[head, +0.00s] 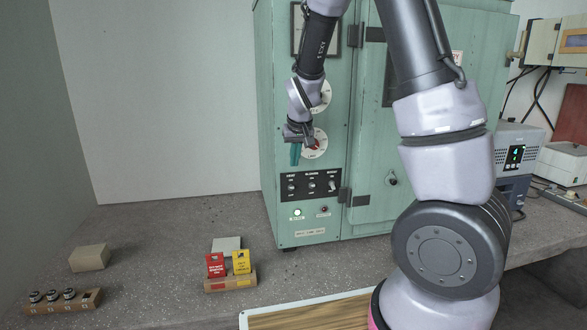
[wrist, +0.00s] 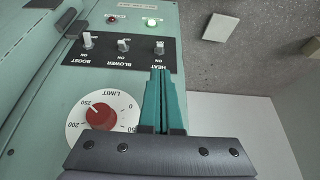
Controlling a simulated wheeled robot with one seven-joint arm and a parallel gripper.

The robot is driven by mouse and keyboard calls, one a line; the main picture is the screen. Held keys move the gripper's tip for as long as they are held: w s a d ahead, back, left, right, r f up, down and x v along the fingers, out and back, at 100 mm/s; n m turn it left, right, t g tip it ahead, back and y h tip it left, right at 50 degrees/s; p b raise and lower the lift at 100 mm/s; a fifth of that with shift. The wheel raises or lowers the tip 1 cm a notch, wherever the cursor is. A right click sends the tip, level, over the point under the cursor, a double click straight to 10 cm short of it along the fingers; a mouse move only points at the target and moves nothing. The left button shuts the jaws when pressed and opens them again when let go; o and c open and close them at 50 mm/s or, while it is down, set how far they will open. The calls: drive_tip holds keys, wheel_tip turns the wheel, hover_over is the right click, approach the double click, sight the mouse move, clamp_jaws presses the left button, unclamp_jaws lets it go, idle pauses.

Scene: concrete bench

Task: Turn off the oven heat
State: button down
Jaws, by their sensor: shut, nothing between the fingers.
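The green oven (head: 270,120) stands on the bench. Its black switch panel (head: 310,184) has HEAT, BLOWER and BOOST toggles, left to right in the head view. The HEAT toggle (head: 292,187) also shows in the wrist view (wrist: 159,47), where the panel appears upside down. I cannot tell its lever position for certain. The green lamp (head: 297,212) below it is lit; the red lamp (head: 324,209) looks dim. My gripper (head: 294,156) is above the HEAT toggle. Its teal fingers (wrist: 159,75) are shut and empty, tips close to the HEAT label; contact is not clear.
The red LIMIT dial (wrist: 100,117) is beside my fingers. Red (head: 216,265) and yellow (head: 241,262) tags stand in a wooden holder on the bench. A block with several black knobs (head: 62,301) lies at far left.

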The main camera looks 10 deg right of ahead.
sight(291, 186)
drive_tip(key=x, duration=0.9)
drive_tip(key=shift+r, duration=0.1)
